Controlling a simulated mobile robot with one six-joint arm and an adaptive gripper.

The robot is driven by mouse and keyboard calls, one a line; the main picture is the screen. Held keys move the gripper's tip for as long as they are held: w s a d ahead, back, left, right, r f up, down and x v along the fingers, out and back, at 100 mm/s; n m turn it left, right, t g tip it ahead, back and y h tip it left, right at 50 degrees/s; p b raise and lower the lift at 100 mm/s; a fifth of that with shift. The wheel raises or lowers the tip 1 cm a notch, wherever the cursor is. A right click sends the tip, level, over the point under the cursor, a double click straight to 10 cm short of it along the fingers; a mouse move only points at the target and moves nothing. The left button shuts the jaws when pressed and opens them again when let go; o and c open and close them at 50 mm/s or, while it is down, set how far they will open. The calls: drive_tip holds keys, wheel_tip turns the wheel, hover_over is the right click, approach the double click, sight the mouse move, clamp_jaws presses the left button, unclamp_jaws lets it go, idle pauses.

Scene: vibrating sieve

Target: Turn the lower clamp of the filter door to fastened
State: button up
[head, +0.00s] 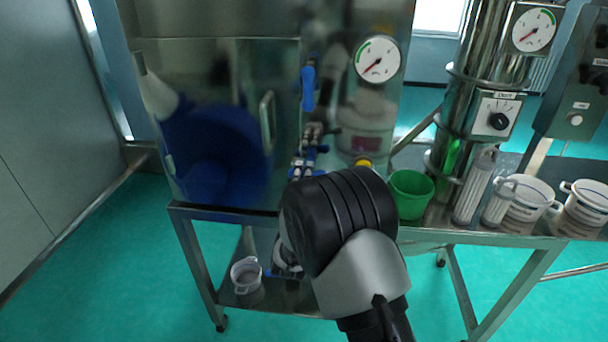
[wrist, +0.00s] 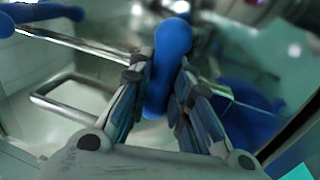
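The filter door (head: 215,130) is the steel front of the cabinet in the head view, with a bar handle (head: 267,122) near its right edge. A blue upper clamp lever (head: 308,90) hangs upright beside that edge. Blue and metal fittings (head: 302,165) show lower down, partly hidden by my arm. In the wrist view, the blue lever of the lower clamp (wrist: 170,62) stands between the fingers of my gripper (wrist: 166,85). The fingers appear closed against both its sides. My gripper is hidden behind my wrist in the head view.
The door's bar handle (wrist: 60,98) lies left of the fingers in the wrist view. A pressure gauge (head: 377,59) is right of the clamps. A green cup (head: 411,195) stands on the steel bench. A white cup (head: 246,274) is on the shelf below.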

drive_tip(key=o, duration=0.5)
drive_tip(key=shift+c, duration=0.2)
drive_tip(key=s+f, duration=0.2)
drive_tip(key=s, duration=0.9)
drive_tip(key=shift+s+a+f, duration=0.2)
drive_tip(key=shift+s, duration=0.2)
drive_tip(key=shift+r, duration=0.1)
